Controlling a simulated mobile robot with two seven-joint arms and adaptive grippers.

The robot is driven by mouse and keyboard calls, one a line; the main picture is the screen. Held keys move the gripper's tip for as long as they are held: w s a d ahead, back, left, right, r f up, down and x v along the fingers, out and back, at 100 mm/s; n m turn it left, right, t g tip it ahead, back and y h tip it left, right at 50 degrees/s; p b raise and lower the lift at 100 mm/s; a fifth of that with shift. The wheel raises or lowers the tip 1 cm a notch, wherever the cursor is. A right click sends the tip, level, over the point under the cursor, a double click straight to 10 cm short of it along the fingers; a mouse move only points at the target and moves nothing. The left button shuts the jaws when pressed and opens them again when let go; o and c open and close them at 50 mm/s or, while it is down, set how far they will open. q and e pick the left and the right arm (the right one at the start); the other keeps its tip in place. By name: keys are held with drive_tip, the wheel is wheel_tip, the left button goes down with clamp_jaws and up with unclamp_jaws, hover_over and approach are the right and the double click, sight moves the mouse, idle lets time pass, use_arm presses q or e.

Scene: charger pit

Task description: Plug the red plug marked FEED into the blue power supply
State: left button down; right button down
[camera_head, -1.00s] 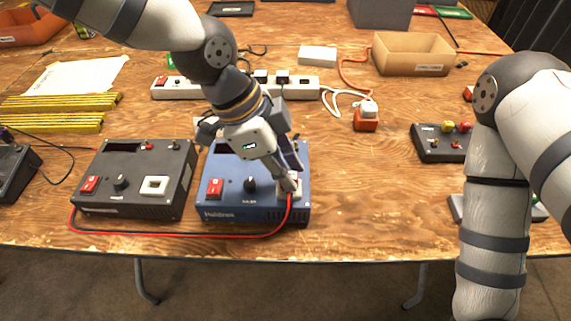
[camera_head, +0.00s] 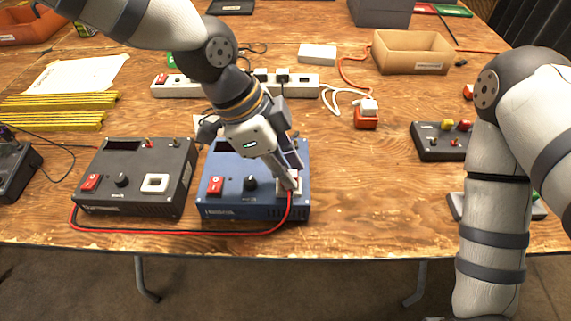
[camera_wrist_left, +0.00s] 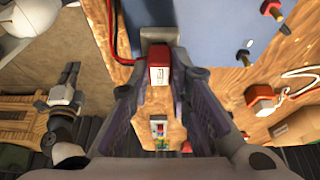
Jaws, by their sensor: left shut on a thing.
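The blue power supply (camera_head: 228,170) sits near the table's front edge. It has a red switch, a black knob and a pale socket (camera_head: 281,190) at its right end. My left gripper (camera_head: 289,182) reaches down over that socket. In the left wrist view the gripper (camera_wrist_left: 160,80) is shut on the red plug (camera_wrist_left: 159,54), whose pale face carries lettering too small to read. The plug is at the socket frame (camera_wrist_left: 158,34); I cannot tell how deep it sits. A red cable runs from it. My right gripper is out of view.
A black power supply (camera_head: 135,176) with an empty pale socket stands to the left. The red cable (camera_head: 180,233) loops along the front edge. A white power strip (camera_head: 180,88) lies behind.

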use_arm(q)
drive_tip(key=shift+f, duration=0.2)
drive_tip(key=c, duration=1.4)
unclamp_jaws()
drive_tip(key=shift+o, duration=0.5)
drive_tip(key=shift+o, duration=1.1)
drive_tip(key=shift+r, duration=3.8)
